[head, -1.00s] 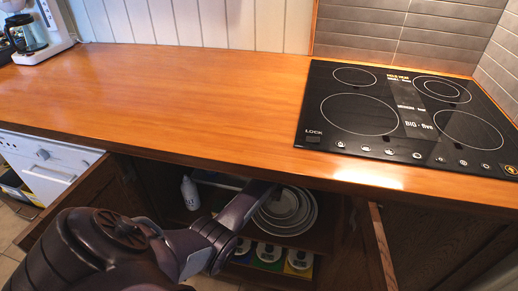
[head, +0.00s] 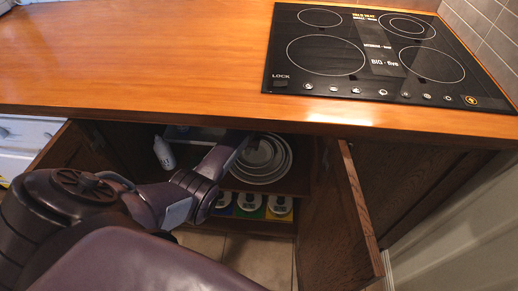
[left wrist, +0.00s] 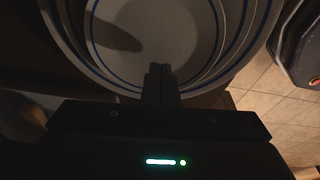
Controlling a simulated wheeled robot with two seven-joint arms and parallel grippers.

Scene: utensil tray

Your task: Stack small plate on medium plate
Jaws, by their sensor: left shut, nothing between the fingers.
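White plates of different sizes with blue rings sit nested on a shelf in the open cabinet. The small plate (head: 258,154) is innermost, with a larger plate (head: 273,173) showing around it. In the left wrist view the small plate (left wrist: 150,45) lies inside the wider rims (left wrist: 222,68) of the larger plates. My left gripper (left wrist: 160,72) is shut and empty, its fingertips overlapping the near edge of the small plate in that view; I cannot tell if they touch. In the head view it reaches into the cabinet at the plates' left. My right gripper is out of view.
The wooden counter (head: 130,60) with a black cooktop (head: 375,55) overhangs the cabinet. An open door (head: 345,220) stands right of the plates. A white bottle (head: 164,153) is at the shelf's left. Several coloured boxes (head: 249,205) sit below the plates.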

